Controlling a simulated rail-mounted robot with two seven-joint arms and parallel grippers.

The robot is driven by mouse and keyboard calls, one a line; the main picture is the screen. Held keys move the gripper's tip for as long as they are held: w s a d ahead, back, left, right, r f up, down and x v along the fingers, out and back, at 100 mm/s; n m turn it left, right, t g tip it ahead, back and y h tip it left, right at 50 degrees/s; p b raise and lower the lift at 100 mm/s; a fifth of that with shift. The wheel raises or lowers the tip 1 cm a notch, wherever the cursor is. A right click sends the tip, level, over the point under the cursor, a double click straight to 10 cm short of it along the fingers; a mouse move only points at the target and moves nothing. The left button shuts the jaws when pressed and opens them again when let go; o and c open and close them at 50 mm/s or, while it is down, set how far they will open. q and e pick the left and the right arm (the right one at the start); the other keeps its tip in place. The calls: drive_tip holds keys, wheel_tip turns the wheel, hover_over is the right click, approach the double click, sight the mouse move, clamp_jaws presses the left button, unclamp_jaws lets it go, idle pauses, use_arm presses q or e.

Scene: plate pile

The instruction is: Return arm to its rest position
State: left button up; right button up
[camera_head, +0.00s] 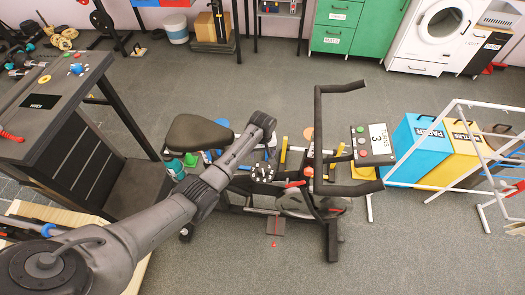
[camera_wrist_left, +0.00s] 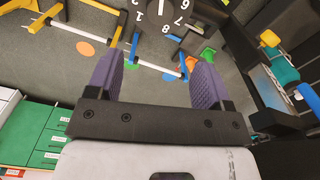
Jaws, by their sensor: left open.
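My left arm comes in from the lower left of the head view and reaches over the exercise bike's saddle area. Its far end is above the floor left of the bike's handlebar; the fingers are not clear in that view. In the left wrist view my left gripper (camera_wrist_left: 156,62) has its two purple-padded fingers wide apart with nothing between them. A dark numbered dial (camera_wrist_left: 165,14) shows beyond the fingers; it also shows in the head view (camera_head: 262,173) below the arm's end. My right gripper is not seen.
An exercise bike with a black handlebar (camera_head: 318,135) and saddle (camera_head: 198,134) stands close to the arm. A dark bench (camera_head: 55,90) is at left. Blue (camera_head: 420,148) and yellow (camera_head: 462,152) bins and white frames are at right. Grey floor is open behind and in front.

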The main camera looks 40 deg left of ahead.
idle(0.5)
use_arm(q)
drive_tip(key=w+d+r+m+t+y, duration=0.1)
drive_tip(key=w+r+m+t, duration=0.2)
drive_tip(key=r, duration=0.5)
drive_tip(key=w+d+r+m+t, duration=0.1)
drive_tip(key=w+r+m+t, duration=0.1)
drive_tip(key=r+m, duration=0.35)
drive_tip(key=s+d+r+m+t, duration=0.1)
drive_tip(key=s+d+r+t, duration=0.1)
drive_tip(key=r, duration=0.3)
drive_tip(key=s+d+r+m+t, duration=0.1)
drive_tip(key=s+d+r, duration=0.15)
drive_tip(key=r, duration=0.25)
drive_tip(key=s+d+f+t, duration=0.1)
drive_tip(key=s+d+f, duration=0.15)
drive_tip(key=s, duration=0.55)
drive_tip(key=s+d+f, duration=0.1)
drive_tip(key=s+d, duration=0.3)
drive_tip(key=s, duration=0.4)
drive_tip(key=s+d+f+g, duration=0.1)
drive_tip(key=s+f+g, duration=0.1)
drive_tip(key=s+f, duration=0.5)
drive_tip(key=s+f+g+h, duration=0.1)
drive_tip(key=s+f+g, duration=0.2)
drive_tip(key=s+f, duration=0.4)
drive_tip(key=s+m, duration=0.1)
drive_tip(key=s, duration=0.6)
drive_tip(key=shift+s+d, duration=0.35)
drive_tip(key=shift+d, duration=0.05)
